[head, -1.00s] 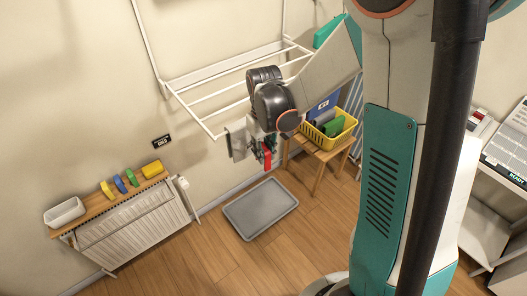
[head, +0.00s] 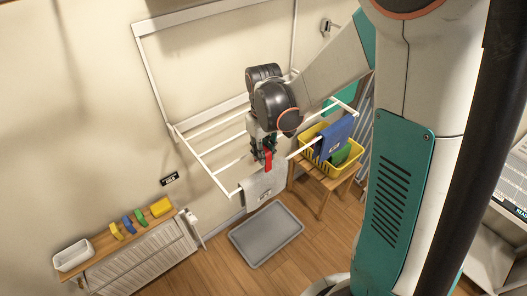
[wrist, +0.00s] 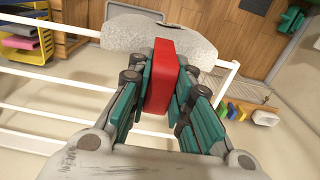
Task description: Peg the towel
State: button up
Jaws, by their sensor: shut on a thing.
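A light grey towel (head: 264,188) hangs over the front bar of the white drying rack (head: 222,183). In the wrist view, the towel (wrist: 124,28) lies across the bar at the top. My gripper (head: 268,158) is just above the towel and bar. It is shut on a red peg (head: 268,161). In the wrist view, my gripper (wrist: 163,85) has the red peg (wrist: 162,66) upright between its teal-padded fingers. The peg's far end overlaps the towel in that view. I cannot tell whether it touches the towel; its tip is hidden.
A grey tray (head: 266,234) lies on the floor below. A radiator shelf (head: 128,233) with several coloured items is at left.

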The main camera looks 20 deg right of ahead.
aim_at(265, 174)
jog(key=shift+s, duration=0.2)
jog(key=shift+f+b, duration=0.45)
jog(key=shift+b, duration=0.3)
notch_tip(265, 174, down, 6)
jog(key=b, duration=0.5)
jog(key=shift+r, duration=0.1)
jog(key=shift+s+f+b, duration=0.25)
jog(key=shift+s+b, duration=0.1)
jog(key=shift+b, duration=0.15)
jog(key=o, duration=0.9)
jog(key=shift+w+f, duration=0.15)
jog(key=shift+w, duration=0.1)
